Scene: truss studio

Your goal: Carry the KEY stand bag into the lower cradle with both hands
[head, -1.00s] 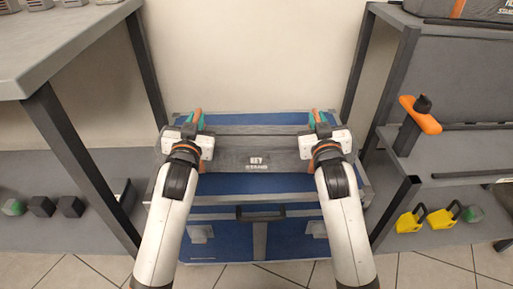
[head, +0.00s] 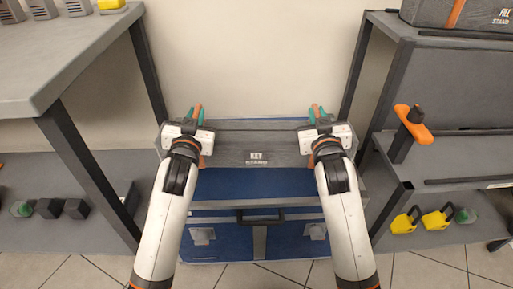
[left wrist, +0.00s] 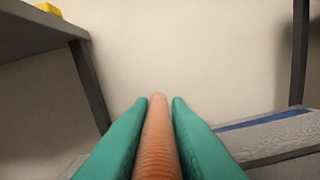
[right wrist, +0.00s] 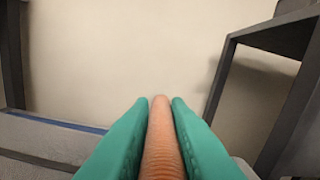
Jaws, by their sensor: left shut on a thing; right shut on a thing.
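The grey KEY stand bag (head: 256,148) is a long soft bag, held level between my two grippers above the blue case. Its white KEY STAND label faces me. My left gripper (head: 197,116) is shut on an orange handle (left wrist: 157,140) at the bag's left end. My right gripper (head: 318,114) is shut on the matching orange handle (right wrist: 162,140) at its right end. In both wrist views the green fingers press the handle from both sides. The lower cradle cannot be told for sure; a grey rack (head: 440,175) with lower levels stands at right.
The blue case (head: 230,184) with a dark handle stands below the bag. A grey bench (head: 60,60) is at left. The rack at right bears a FILL stand bag (head: 465,14), an orange-handled knob (head: 414,121) and yellow weights (head: 436,222). Tiled floor lies in front.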

